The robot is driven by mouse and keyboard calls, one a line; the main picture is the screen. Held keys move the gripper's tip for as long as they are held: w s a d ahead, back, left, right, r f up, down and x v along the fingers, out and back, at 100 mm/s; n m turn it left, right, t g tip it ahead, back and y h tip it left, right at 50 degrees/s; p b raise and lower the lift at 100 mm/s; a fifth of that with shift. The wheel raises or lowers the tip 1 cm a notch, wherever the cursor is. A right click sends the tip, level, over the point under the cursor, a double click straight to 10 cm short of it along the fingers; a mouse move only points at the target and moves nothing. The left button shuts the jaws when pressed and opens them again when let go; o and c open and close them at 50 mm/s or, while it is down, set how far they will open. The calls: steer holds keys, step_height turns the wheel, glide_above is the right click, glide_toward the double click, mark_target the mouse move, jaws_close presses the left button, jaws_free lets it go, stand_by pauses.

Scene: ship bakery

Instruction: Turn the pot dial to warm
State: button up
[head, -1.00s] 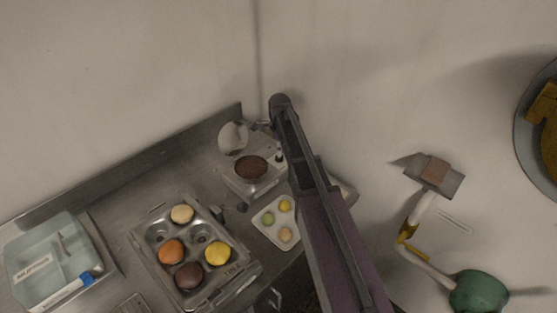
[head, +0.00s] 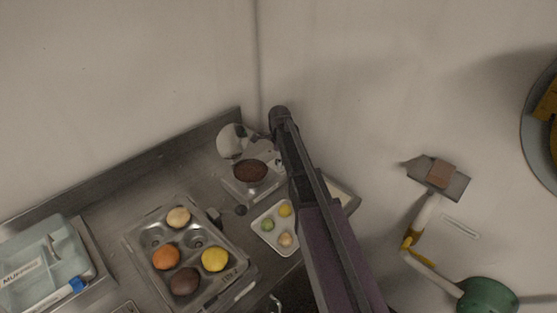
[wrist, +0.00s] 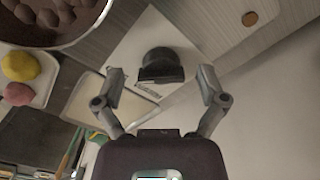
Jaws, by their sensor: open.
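The pot (head: 250,172) is a small square metal warmer with dark brown contents and a raised clear lid (head: 232,141). My gripper (wrist: 161,78) is open, one finger on each side of the dial with a gap to both. I cannot tell its height above the dial. In the head view my arm hides the dial and most of the gripper.
A muffin tin (head: 150,259) with several coloured cakes stands left of the pot. A small white tray (head: 268,243) with three round sweets lies close by. A pale blue box (head: 40,285) stands far left. Utensils and a green cup (head: 487,297) are at right.

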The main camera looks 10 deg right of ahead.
steer(key=c, duration=1.2)
steer(key=shift+o, duration=0.2)
steer(key=shift+a, duration=0.15)
